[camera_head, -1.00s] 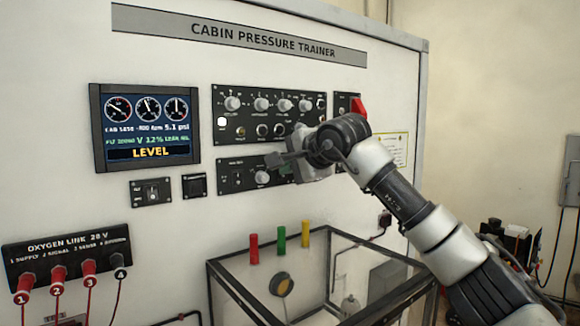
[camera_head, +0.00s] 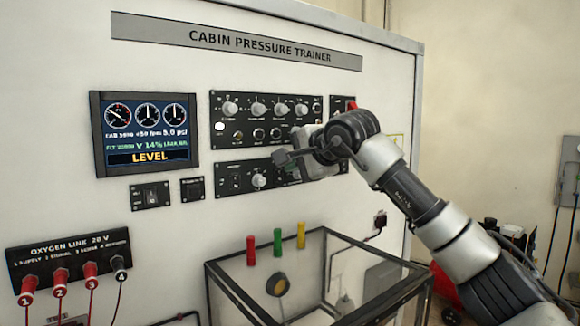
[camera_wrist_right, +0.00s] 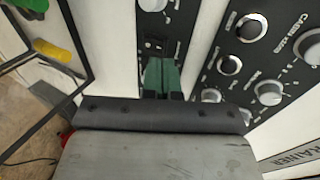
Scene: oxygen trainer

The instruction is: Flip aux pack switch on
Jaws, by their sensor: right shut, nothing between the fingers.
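The aux pack switch's label is too small to read. A lower black panel (camera_head: 222,178) carries a toggle switch and a white knob (camera_head: 259,180) in the head view; my right gripper hides part of its right side. My right gripper (camera_head: 283,158) is in front of the gap between this panel and the upper one. In the right wrist view its green-tipped fingers (camera_wrist_right: 161,76) are shut and empty, just below a small dark switch (camera_wrist_right: 155,44) on the panel strip. Whether they touch the panel cannot be told. My left gripper is out of view.
The upper panel (camera_head: 214,104) has several knobs. A screen (camera_head: 150,133) reads LEVEL. A small rocker switch panel (camera_head: 151,196) sits below the screen. A clear, dark-framed box (camera_head: 235,293) stands below, with coloured handles behind its rim. Red connectors (camera_head: 59,272) are at lower left.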

